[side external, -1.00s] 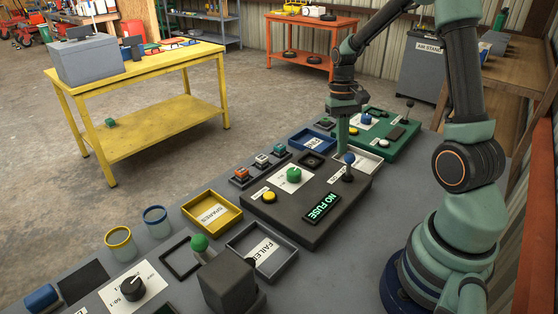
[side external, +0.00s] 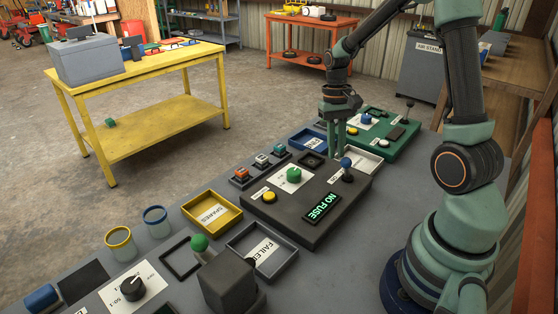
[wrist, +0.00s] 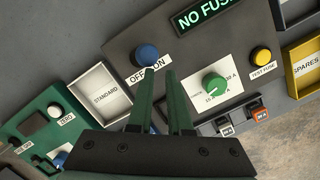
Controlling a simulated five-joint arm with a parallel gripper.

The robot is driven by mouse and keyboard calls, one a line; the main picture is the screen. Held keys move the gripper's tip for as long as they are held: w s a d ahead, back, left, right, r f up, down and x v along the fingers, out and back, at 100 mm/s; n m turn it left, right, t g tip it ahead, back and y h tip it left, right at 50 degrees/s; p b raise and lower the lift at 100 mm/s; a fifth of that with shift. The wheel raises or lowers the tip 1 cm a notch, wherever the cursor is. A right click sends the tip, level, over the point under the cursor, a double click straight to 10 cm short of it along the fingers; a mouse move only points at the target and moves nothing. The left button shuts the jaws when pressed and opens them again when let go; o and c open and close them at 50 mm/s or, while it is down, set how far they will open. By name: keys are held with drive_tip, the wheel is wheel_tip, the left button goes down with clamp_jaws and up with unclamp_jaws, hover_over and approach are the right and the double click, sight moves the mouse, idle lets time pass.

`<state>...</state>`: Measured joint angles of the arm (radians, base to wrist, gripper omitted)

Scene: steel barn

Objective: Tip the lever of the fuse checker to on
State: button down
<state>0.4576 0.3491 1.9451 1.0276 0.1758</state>
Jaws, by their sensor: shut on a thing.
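The dark grey fuse checker (side external: 290,225) shows a lit green "NO FUSE" display (side external: 323,207). Its lever (side external: 346,164) has a blue ball knob and stands at the checker's far right part. In the wrist view the blue knob (wrist: 147,55) is beside the OFF-ON label (wrist: 149,69), just beyond my fingertips; which side the lever leans to is hard to tell. My gripper (side external: 338,152) points down just left of the knob. In the wrist view its two green fingers (wrist: 161,72) are a narrow gap apart, and I see nothing between them.
A green panel (side external: 398,138) with its own lever (side external: 409,108) lies beyond. A tray marked STANDARD (wrist: 101,94) is beside the checker. A yellow spares tray (side external: 212,212) and a FAILED tray (side external: 262,252) lie nearer. Small fuse blocks (side external: 261,161) line the left side.

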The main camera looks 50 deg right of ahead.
drive_tip(key=shift+s+a+f, duration=0.2)
drive_tip(key=shift+s, duration=0.15)
drive_tip(key=shift+d+f, duration=0.35)
drive_tip(key=shift+d, duration=0.35)
drive_tip(key=shift+w+d+r, duration=0.15)
drive_tip(key=shift+w, duration=0.15)
drive_tip(key=w+a+r, duration=0.4)
drive_tip(key=w+r, duration=0.1)
drive_tip(key=r, duration=0.5)
drive_tip(key=s+a+r+n+t, duration=0.2)
drive_tip(key=s+a+n+t, duration=0.1)
drive_tip(key=a, duration=0.3)
drive_tip(key=s+a+r+n+t, duration=0.3)
drive_tip(key=s+a+n+t, duration=0.1)
drive_tip(key=a, duration=0.3)
drive_tip(key=shift+s+h, duration=0.4)
drive_tip(key=shift+s, duration=0.2)
drive_tip(key=shift+r, duration=0.15)
